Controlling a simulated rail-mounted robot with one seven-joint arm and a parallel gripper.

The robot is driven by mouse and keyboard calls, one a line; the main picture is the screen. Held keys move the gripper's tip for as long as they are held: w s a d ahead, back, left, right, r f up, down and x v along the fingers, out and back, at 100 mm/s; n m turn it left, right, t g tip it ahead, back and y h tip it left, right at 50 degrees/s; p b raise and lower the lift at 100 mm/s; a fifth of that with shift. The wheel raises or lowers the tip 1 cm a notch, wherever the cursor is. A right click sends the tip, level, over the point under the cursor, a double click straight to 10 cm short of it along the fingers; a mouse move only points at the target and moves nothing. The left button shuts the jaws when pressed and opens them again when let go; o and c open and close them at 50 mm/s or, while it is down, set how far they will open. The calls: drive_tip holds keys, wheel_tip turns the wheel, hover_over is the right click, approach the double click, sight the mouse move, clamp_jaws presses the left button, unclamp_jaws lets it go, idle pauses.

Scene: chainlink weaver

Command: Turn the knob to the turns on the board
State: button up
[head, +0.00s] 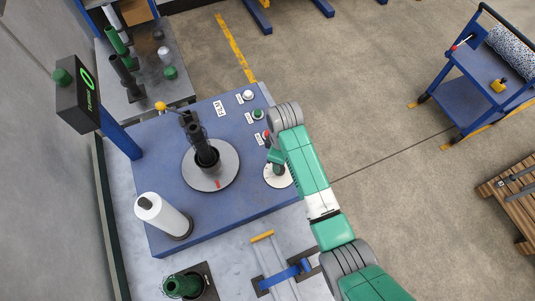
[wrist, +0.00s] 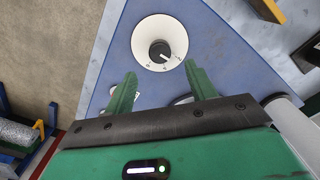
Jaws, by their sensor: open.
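The black knob (wrist: 160,51) sits in the middle of a round white dial (wrist: 160,29) with small dark marks in the wrist view. My gripper (wrist: 162,86) is open and empty, its two green fingers spread below the knob in the picture and apart from it. In the head view the dial (head: 270,181) is on the right part of the blue console (head: 170,232), partly hidden by my gripper (head: 276,162) above it. A dark display board (head: 83,88) on a blue post at the left shows a green 0 with the word TURNS.
A grey disc (head: 199,184) with a dark upright tube stands mid-console. A white roll (head: 163,215) stands at the front left. Several buttons, including a green one (head: 257,114), line the console's right edge. A blue cart (head: 463,91) stands apart on the floor.

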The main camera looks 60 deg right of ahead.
wheel_tip(320, 180, down, 7)
drive_tip(key=shift+f, duration=0.2)
drive_tip(key=shift+c, duration=0.3)
drive_tip(key=c, duration=0.9)
